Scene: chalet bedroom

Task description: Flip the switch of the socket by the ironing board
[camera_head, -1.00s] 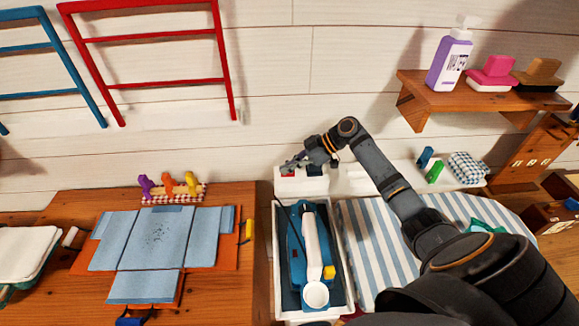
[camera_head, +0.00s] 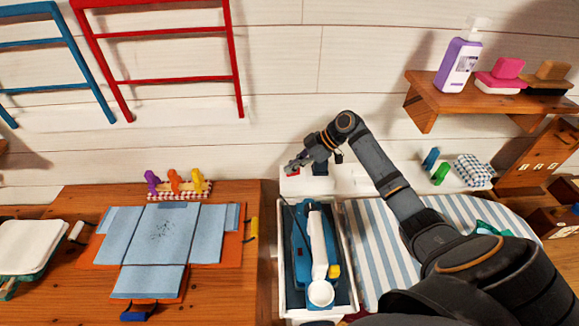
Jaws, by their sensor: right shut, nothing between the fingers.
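The white socket (camera_head: 287,184) is on the wall at the back, just left of the striped ironing board (camera_head: 374,246) and behind the iron's tray. A small red switch (camera_head: 293,174) shows on it, partly covered by my fingers. My right gripper (camera_head: 292,167) is shut and empty, with its fingertips at the red switch; I cannot tell whether they touch. A dark plug (camera_head: 320,168) is on the socket's right part, below the gripper. The blue and white iron (camera_head: 318,250) lies in a white tray (camera_head: 351,300). My left gripper is not in view.
A wooden shelf (camera_head: 430,117) with a purple bottle (camera_head: 458,62) and brushes juts from the wall at right. A wooden table (camera_head: 60,280) with a blue folding board (camera_head: 160,235) is at left. Red (camera_head: 158,33) and blue (camera_head: 30,43) racks hang above.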

